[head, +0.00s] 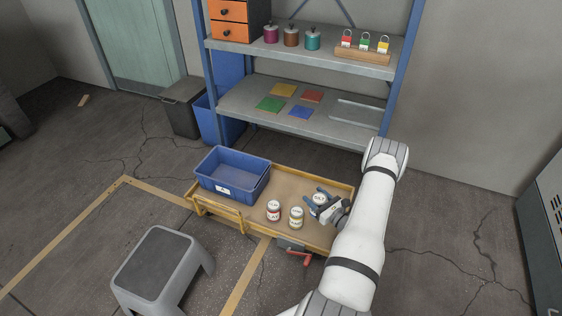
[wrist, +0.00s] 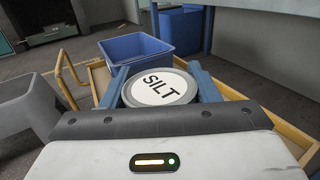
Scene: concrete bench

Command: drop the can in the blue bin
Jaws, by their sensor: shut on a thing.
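My gripper (head: 318,203) is over the right half of the wooden tray-like bench top. The open blue bin (head: 214,186) stands on the left end of the same top and looks empty. It lies beyond the can in the wrist view (wrist: 136,52).
Two more jars, one red-labelled (head: 274,211) and one pale (head: 296,217), stand between my gripper and the bin. A taller blue container (head: 207,120) is by the shelf (head: 350,124). A grey stool (head: 150,264) stands front left.

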